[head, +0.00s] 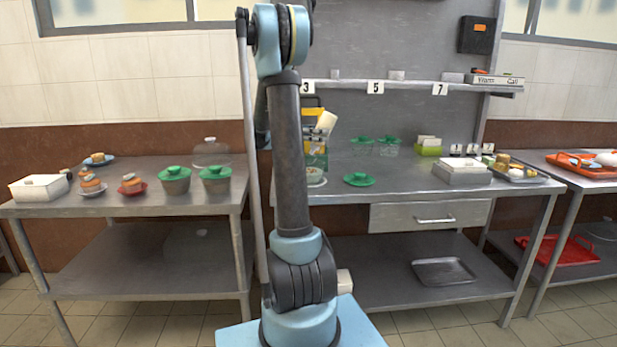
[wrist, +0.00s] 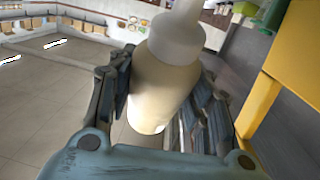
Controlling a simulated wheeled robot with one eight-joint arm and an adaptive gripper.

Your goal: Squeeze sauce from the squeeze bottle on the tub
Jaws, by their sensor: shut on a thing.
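The squeeze bottle (wrist: 160,85) fills the middle of the wrist view, with a cream body and a white cap towards the top. My gripper (wrist: 163,92) is shut on its body, one finger on each side. The bottle looks tilted in this view. A small open tub (head: 314,174) with pale contents stands on the middle table, partly behind my arm. A green lid (head: 358,180) lies to its right. I cannot tell from the wrist view whether the bottle is above the tub.
Green-lidded tubs (head: 215,180) stand on the left table, and two more (head: 387,147) stand at the back. A yellow-framed rack (head: 314,135) stands behind the open tub; a yellow frame (wrist: 262,105) is close right of my gripper. A numbered shelf (head: 410,86) runs above.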

